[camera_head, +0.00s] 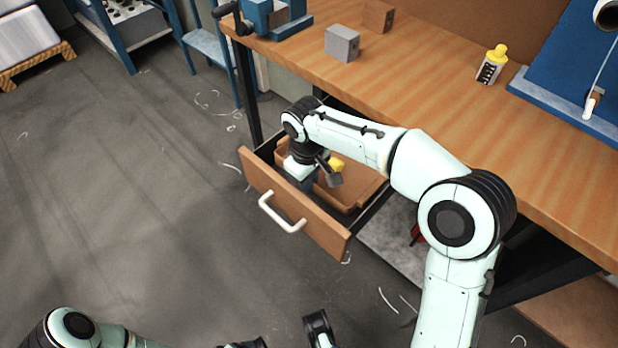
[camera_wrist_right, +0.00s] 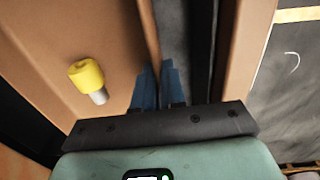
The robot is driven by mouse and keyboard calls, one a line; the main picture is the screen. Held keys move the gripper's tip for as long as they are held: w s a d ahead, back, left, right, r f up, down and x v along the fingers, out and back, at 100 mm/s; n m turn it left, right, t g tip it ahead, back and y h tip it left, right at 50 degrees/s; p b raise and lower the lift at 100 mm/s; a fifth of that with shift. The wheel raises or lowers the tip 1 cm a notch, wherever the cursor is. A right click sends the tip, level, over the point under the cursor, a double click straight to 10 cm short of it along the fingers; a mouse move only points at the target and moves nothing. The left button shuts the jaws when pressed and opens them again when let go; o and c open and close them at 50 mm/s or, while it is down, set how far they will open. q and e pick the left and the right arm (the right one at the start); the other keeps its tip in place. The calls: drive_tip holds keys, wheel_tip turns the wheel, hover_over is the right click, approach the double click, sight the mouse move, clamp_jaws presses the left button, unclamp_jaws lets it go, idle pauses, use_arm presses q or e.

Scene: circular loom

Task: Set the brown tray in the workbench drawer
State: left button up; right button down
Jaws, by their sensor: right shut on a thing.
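The brown tray (camera_head: 362,184) is inside the open workbench drawer (camera_head: 292,207), and it also shows in the right wrist view (camera_wrist_right: 50,45). My right gripper (camera_head: 308,184) reaches down at the drawer's front side. In the right wrist view its blue fingers (camera_wrist_right: 157,88) straddle the tray's wall and are shut on it. A yellow-capped piece with a grey end (camera_wrist_right: 88,82) lies in the tray; its yellow part (camera_head: 337,163) shows beside my gripper. Whether the tray rests on the drawer floor is hidden.
The wooden workbench top (camera_head: 430,95) is above the drawer, with a grey block (camera_head: 342,43), a brown block (camera_head: 378,15), a blue vise (camera_head: 268,15) and a yellow-topped bottle (camera_head: 492,65) on it. The drawer's white handle (camera_head: 281,214) faces open floor.

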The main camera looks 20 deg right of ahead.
drive_tip(key=shift+f+b, duration=0.45)
drive_tip(key=shift+f, duration=0.6)
